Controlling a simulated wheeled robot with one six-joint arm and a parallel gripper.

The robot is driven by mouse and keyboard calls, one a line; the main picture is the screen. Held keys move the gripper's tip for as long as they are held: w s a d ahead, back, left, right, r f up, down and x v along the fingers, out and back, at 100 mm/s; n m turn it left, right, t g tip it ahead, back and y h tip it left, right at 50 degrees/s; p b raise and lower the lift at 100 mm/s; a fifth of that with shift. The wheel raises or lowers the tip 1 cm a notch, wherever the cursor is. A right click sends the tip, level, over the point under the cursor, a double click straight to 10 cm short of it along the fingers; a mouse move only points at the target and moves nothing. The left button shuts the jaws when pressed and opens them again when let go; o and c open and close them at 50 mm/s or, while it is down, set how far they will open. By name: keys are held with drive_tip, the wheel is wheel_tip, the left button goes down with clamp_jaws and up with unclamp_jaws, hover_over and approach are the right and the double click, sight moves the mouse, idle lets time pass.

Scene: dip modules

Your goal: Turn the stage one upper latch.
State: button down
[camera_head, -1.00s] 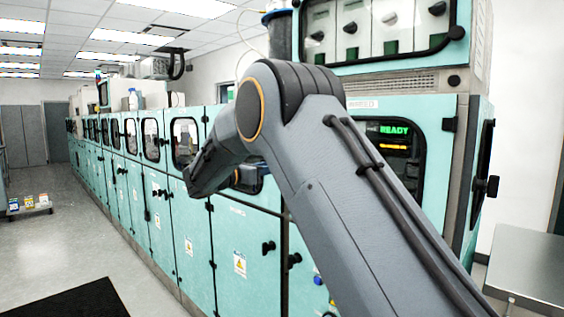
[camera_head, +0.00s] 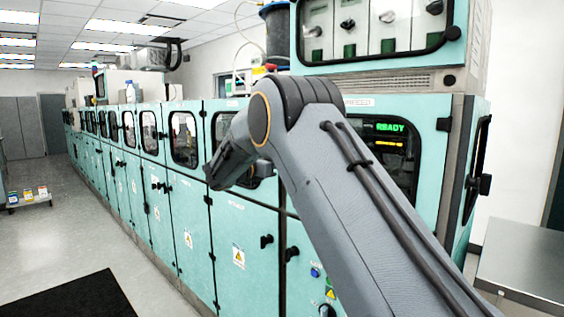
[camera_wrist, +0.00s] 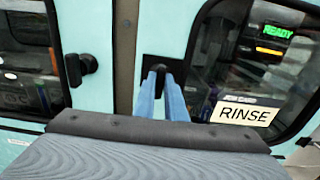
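In the wrist view a black latch (camera_wrist: 157,70) sits on a dark plate at the left edge of a windowed door (camera_wrist: 200,38). My gripper (camera_wrist: 160,78) has two blue fingers reaching up to this latch, one on either side of its lower part. The fingers are a small distance apart; whether they press on the latch is not clear. A second black latch (camera_wrist: 80,68) is on the door to the left, apart from the fingers. No stage number is readable. In the head view my arm hides the gripper and this latch.
A RINSE label (camera_wrist: 244,112) is at the right door's window, with a green READY display (camera_wrist: 275,32) behind. A long row of teal cabinets (camera_head: 180,205) runs to the far left. A steel table (camera_head: 525,255) stands at right. The floor (camera_head: 75,235) at left is largely clear.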

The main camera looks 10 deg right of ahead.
drive_tip(key=shift+b, duration=0.35)
drive_tip(key=shift+f+m+b, duration=0.1)
drive_tip(key=shift+m+b, duration=0.2)
drive_tip(key=shift+b, duration=0.05)
drive_tip(key=m+b, duration=0.5)
drive_tip(key=b, duration=0.4)
drive_tip(key=m+b, duration=0.6)
drive_tip(key=b, duration=0.4)
drive_tip(key=m+b, duration=0.6)
drive_tip(key=b, duration=0.3)
drive_tip(key=shift+s+d+f, duration=0.2)
drive_tip(key=shift+s+f, duration=0.1)
drive_tip(key=shift+m+b, duration=0.3)
drive_tip(key=shift+b, duration=0.05)
